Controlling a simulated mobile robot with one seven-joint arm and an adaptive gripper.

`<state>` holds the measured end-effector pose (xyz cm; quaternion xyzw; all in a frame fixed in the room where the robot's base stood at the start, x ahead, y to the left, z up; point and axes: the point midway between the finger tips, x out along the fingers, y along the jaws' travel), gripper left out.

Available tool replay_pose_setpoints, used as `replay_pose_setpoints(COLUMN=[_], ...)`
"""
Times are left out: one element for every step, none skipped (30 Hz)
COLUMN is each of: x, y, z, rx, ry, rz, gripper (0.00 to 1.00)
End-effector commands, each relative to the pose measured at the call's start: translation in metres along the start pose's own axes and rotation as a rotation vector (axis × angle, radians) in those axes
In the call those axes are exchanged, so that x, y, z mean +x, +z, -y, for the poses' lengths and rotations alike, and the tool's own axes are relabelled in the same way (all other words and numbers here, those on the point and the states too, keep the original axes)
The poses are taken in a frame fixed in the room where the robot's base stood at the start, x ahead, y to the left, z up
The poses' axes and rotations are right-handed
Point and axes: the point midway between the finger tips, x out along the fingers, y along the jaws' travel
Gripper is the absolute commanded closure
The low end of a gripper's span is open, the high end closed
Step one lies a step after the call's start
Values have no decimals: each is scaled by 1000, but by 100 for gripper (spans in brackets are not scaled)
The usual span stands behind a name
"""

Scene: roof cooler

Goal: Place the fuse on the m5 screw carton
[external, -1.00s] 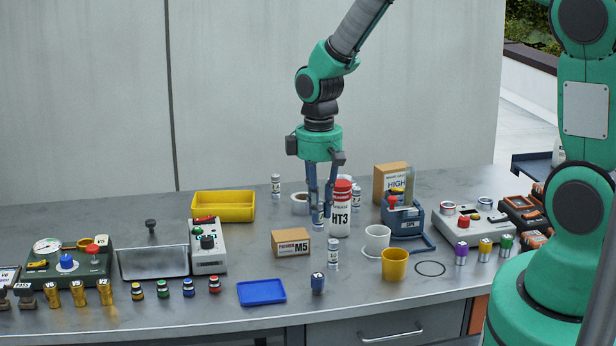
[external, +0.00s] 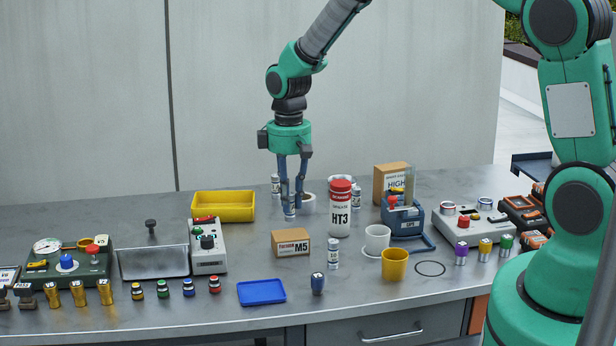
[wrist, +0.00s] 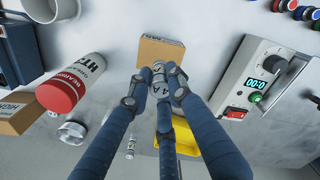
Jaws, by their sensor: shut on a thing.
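My gripper (external: 291,203) is shut on a small silver-and-white fuse (external: 290,211), which hangs upright between the fingertips above the back of the bench. In the wrist view the fuse (wrist: 158,76) shows between the fingers, partly hidden by them.
A red-and-white HT3 grease tube (external: 340,215) stands right of my gripper. A yellow bin (external: 223,214) and a grey control box (external: 208,260) stand left. Another similar canister (external: 333,256) stands right of the carton, and a blue tray (external: 262,292) lies in front. The carton's top is clear.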

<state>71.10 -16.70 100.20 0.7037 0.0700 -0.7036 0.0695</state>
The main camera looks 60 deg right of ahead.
Motion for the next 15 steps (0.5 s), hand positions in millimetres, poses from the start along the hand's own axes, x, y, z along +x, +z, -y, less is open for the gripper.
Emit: replay_pose_setpoints(x=[0,1,3,5,7,11,14,18,23,26,28,31,33,34,35], y=[0,0,0,0,1,1,1,1,1,1,0,0,0,0,0], z=[0,0,0,0,0,0,0,0,0,0,0,0,0,0,0], rx=[0,0,0,0,0,0,0,0,0,0,0,0,0,0,0], ry=[0,0,0,-1,-1,-1,-1,-1,-1,-1,-1,0,0,0,0], rz=[0,0,1,1,2,2,2,2,2,2,2,1,1,0,0], gripper=[100,100,100,100,100,100,100,100,100,100,100,100,100,100,100])
